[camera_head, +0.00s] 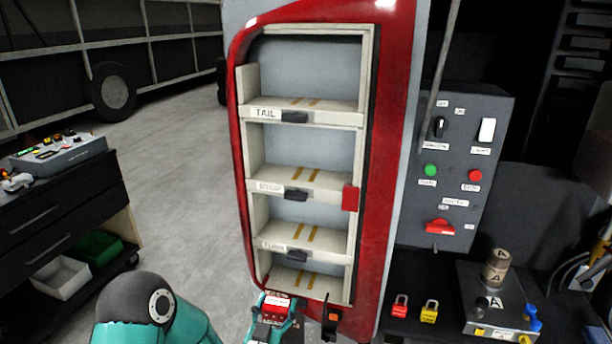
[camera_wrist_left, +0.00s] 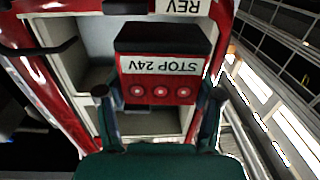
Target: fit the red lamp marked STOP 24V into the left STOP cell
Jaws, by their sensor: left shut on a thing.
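The red lamp (camera_wrist_left: 160,80) has a black top edge, a white label reading STOP 24V upside down in the left wrist view, and three round red spots. My left gripper (camera_head: 272,318) is shut on this lamp, with a finger on either side. In the head view the lamp (camera_head: 277,301) is in front of the rack's bottom end, below and outside the cells. The STOP cell (camera_head: 325,186) is in the middle of the rack, with a faint STOP label and black latch on its front lip. It looks empty. My right gripper is not in view.
The rack's red frame (camera_head: 392,150) encloses TAIL, STOP and TURN shelves and a lower cell, all seemingly empty. A small red block (camera_head: 350,198) sits at the STOP lip's right end. A control panel (camera_head: 460,165) and a bench with padlocks (camera_head: 429,311) stand right.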

